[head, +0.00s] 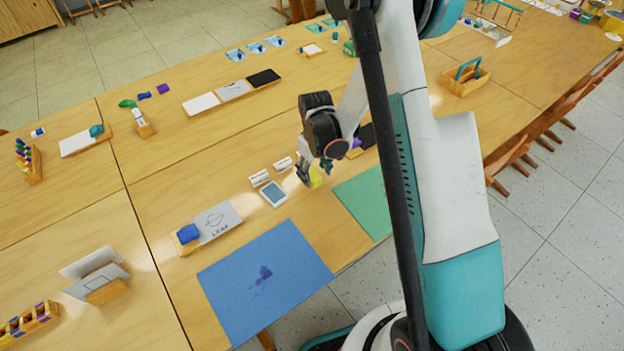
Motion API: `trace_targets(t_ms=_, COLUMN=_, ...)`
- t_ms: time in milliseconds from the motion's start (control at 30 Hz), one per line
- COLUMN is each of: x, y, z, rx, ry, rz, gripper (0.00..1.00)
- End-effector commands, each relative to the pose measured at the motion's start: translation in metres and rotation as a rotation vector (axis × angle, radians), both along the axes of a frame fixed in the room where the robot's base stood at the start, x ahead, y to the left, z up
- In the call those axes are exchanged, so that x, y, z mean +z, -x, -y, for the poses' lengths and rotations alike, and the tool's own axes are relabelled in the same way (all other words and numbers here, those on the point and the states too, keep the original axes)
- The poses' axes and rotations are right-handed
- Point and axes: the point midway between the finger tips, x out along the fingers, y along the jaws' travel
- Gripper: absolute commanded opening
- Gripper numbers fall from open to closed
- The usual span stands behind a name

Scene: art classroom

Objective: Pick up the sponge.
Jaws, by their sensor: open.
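A small yellow block (316,178), which looks like the sponge, is on the wooden table at the left edge of the green mat (358,202). My gripper (313,170) points down just above it, with its fingers apart. The fingers partly cover the block. I cannot tell whether they touch it or reach around it.
White rolls (260,178) and a small framed card (273,194) lie close to the left of my gripper. A blue mat (262,275) covers the table's front. A card stand with a blue block (188,233) is at the left. Chairs (515,155) line the right edge.

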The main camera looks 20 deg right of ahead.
Motion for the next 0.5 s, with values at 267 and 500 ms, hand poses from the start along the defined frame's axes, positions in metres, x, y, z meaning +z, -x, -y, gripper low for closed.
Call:
trace_targets(t_ms=267, x=-0.037, y=0.0, z=-0.001, rx=0.0, ry=0.0, rz=0.0, gripper=0.57)
trace_targets(t_ms=500, x=-0.036, y=0.001, z=-0.001, rx=0.0, ry=0.0, rz=0.0, gripper=0.5)
